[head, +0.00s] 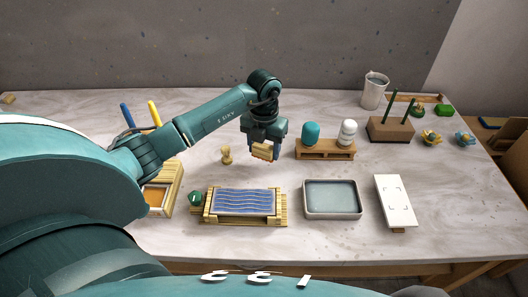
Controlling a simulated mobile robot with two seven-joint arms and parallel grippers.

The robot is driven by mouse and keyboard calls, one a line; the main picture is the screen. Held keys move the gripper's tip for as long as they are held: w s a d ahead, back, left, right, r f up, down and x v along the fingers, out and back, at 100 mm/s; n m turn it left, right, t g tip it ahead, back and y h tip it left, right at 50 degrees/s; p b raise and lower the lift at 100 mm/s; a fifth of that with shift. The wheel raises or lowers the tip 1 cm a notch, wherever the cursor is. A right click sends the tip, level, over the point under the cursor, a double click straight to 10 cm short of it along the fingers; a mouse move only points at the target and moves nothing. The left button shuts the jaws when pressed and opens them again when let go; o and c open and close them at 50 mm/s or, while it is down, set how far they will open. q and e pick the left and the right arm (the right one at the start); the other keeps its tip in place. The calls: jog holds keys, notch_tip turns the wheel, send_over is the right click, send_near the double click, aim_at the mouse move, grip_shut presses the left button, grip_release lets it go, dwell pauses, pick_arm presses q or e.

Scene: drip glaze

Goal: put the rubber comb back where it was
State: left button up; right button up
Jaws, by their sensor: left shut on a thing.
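My left gripper (263,148) comes in from the left and is shut on a small tan block with an orange lower edge, apparently the rubber comb (263,152). It holds the comb over the middle of the table, left of the wooden bottle rack (325,155) and behind the wooden frame. The comb's teeth are too small to make out. The blue panel (243,202) with pale wavy lines lies in the wooden frame (283,209) below. My right gripper is not in view.
A small wooden peg (227,157) stands left of the gripper. An open wooden box (171,190) with orange contents is at left, near a green knob (195,198). A water tray (332,214) and white board (395,200) are at right. The back middle table is clear.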

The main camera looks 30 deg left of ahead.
aim_at(264, 144)
pick_arm(q)
notch_tip(264, 144, down, 2)
jog(key=shift+f, duration=0.1)
jog(key=shift+f, duration=0.2)
jog(key=o, duration=1)
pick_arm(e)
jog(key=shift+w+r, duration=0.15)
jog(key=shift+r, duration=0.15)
pick_arm(q)
jog(key=shift+r, duration=0.1)
jog(key=shift+r, duration=0.2)
jog(key=shift+w+r, duration=0.1)
jog(key=shift+r, duration=0.25)
notch_tip(264, 144, up, 11)
jog(key=shift+r+b, duration=0.1)
jog(key=shift+b, duration=0.4)
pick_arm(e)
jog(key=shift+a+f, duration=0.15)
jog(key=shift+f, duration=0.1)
